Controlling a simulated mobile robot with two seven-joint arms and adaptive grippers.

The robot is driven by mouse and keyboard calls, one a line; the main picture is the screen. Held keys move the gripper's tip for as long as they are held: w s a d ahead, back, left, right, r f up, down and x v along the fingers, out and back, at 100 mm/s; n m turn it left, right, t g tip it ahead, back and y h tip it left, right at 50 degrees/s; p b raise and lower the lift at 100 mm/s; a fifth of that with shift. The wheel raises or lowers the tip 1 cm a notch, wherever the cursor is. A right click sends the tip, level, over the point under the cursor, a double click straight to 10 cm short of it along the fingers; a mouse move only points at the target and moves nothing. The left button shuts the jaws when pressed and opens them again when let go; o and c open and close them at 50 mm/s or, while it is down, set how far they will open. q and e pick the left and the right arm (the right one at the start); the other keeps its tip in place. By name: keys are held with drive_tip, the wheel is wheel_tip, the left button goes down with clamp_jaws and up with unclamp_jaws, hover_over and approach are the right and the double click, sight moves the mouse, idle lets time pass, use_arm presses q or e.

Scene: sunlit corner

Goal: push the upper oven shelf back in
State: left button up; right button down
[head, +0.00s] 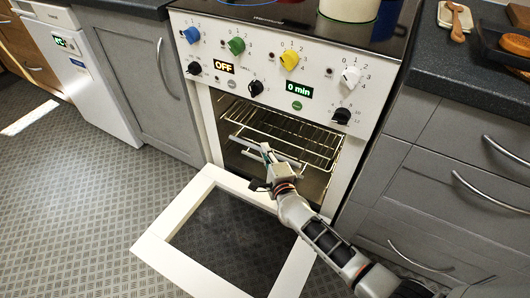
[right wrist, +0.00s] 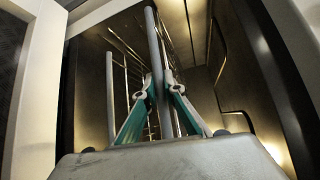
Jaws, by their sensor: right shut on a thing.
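The oven (head: 205,110) has its door folded down and its cavity open. The upper oven shelf (head: 300,135) is a wire rack inside the cavity, near the top of the opening. My right gripper (head: 267,152) is at the oven mouth, shut on a pale bar at the front of the shelf. In the right wrist view, the green-sided fingers (right wrist: 158,92) close around a grey bar (right wrist: 154,40), with shelf wires behind it. How far the shelf sticks out is hard to tell. My left gripper is not in view.
The open white-framed oven door (head: 180,262) lies low in front of the cavity, beneath my right arm. Grey drawers (head: 450,180) stand to the right and a grey cupboard (head: 150,85) to the left. Pots (head: 350,8) stand on the hob. The floor at left is clear.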

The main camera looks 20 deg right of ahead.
sight(275, 138)
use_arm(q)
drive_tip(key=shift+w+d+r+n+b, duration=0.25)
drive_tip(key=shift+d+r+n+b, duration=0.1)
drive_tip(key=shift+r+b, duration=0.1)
use_arm(e)
drive_tip(key=w+d, duration=0.4)
drive_tip(key=d, duration=0.1)
drive_tip(key=shift+w+r, duration=0.15)
drive_tip(key=shift+w, duration=0.25)
drive_tip(key=c, duration=2.1)
unclamp_jaws()
drive_tip(key=shift+w, duration=0.1)
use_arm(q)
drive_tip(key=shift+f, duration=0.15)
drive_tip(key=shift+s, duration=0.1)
